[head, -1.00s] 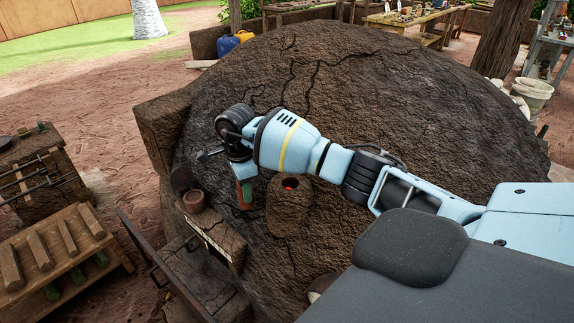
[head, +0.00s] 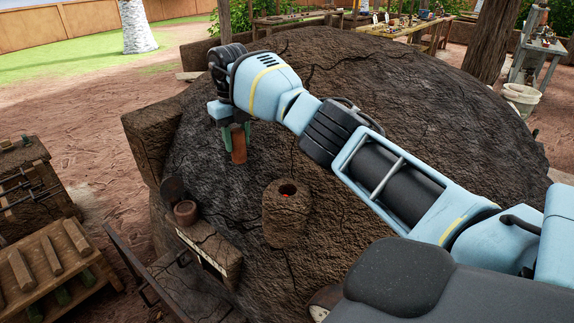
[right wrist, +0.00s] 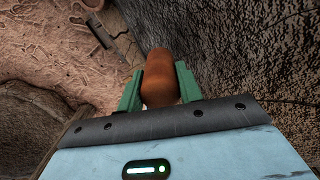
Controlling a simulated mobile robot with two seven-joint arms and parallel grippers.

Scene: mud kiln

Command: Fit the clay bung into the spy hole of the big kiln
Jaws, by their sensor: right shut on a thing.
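My right gripper (head: 236,133) is shut on the clay bung (head: 239,152), an orange-brown tapered plug that hangs below the green fingers. The right wrist view also shows the bung (right wrist: 158,68) between both fingers. The big kiln (head: 375,110) is a wide, cracked, dark mud dome. The hole is open. My left gripper is not in view.
A small clay pot (head: 185,212) stands on a ledge left of the spout. A wooden rack (head: 45,265) and a block with iron rods (head: 28,185) stand at the left. Work tables (head: 405,27) and a white bucket (head: 522,98) are behind the kiln.

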